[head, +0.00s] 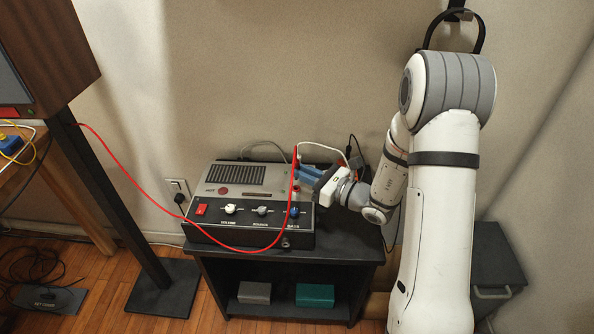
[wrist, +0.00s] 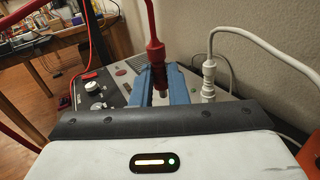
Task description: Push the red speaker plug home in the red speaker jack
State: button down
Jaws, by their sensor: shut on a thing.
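The red speaker plug (wrist: 156,52) stands upright between the blue fingers of my gripper (wrist: 161,88) in the wrist view. My gripper (head: 305,171) is shut on it above the right rear of the grey amplifier (head: 212,184) in the head view. The red cable (head: 136,182) loops from the speaker at left, across the amplifier's front, and up to the plug. The plug's lower end is dark in the wrist view. The red speaker jack is hidden behind my fingers and gripper body, so I cannot tell how the tip sits relative to it.
A white plug with a white cable (wrist: 209,72) stands upright just right of my fingers. The amplifier has knobs and a red switch (head: 201,209) in front. It stands on a black shelf unit (head: 335,252) near the wall. A wooden speaker (head: 50,45) is at left.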

aim_at(305, 196)
jog(key=shift+d+f+n+g+y+b, duration=0.1)
jog(key=shift+f+n+g+y+b, duration=0.25)
jog(key=shift+f+b, duration=0.5)
jog(key=shift+f, duration=0.15)
jog(key=shift+g, duration=0.35)
dwell(0.6)
jog(key=shift+f+b, duration=1)
jog(key=shift+f, duration=0.35)
jog(key=c, duration=1.3)
grip_release()
jog(key=shift+c, duration=0.2)
jog(key=shift+d, duration=0.1)
jog(key=p+v, duration=0.1)
jog(key=v, duration=0.6)
jog(key=shift+s+d, duration=0.2)
jog(key=shift+d, duration=0.1)
jog(key=shift+n, duration=0.25)
